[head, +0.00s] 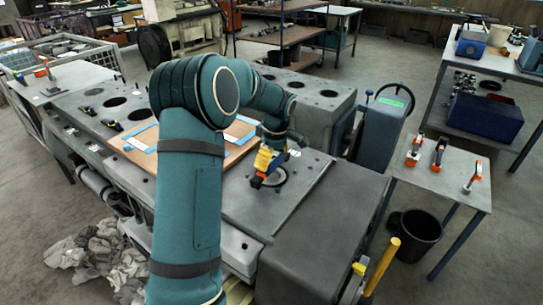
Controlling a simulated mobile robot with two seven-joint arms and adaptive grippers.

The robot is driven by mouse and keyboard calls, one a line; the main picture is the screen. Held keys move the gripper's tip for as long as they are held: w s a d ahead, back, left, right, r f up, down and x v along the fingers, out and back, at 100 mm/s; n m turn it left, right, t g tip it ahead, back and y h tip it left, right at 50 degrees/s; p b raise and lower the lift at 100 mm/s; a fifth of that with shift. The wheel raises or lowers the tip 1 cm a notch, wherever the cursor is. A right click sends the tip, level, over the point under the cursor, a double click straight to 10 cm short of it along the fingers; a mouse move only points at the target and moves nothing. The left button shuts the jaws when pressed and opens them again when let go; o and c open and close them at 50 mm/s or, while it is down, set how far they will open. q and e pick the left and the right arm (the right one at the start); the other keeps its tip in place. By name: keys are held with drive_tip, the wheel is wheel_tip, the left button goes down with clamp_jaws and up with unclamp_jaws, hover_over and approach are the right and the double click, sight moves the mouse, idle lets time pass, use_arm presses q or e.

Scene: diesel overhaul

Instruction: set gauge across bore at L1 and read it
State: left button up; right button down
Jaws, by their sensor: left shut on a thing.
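My left gripper (270,150) reaches in over the engine block (230,197) and is shut on a small yellow and dark tool with a red-orange end, which looks like the gauge (262,164). The gauge is tilted and sits over a round bore (279,180) near the block's right end. The bore's light rim shows around the tool's lower end. I cannot tell whether the gauge touches the bore walls, nor read a dial or an L1 mark. My arm hides part of the block. My right gripper is not in view.
A brown board (142,155) with blue-edged sheets lies on the block, partly behind my arm. More open bores (90,111) lie at left. A side table (446,170) with orange-and-black tools stands at right, above a black bucket (414,232). Crumpled rags (98,262) lie on the floor.

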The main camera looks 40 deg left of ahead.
sight(276, 159)
use_arm(q)
drive_tip(key=shift+f, duration=0.65)
idle(0.4)
drive_tip(key=o, duration=1)
drive_tip(key=shift+f, duration=0.1)
drive_tip(key=r, duration=0.4)
drive_tip(key=d+r, duration=0.1)
drive_tip(key=r, duration=0.7)
drive_tip(key=shift+w+d, duration=0.1)
drive_tip(key=shift+d, duration=0.15)
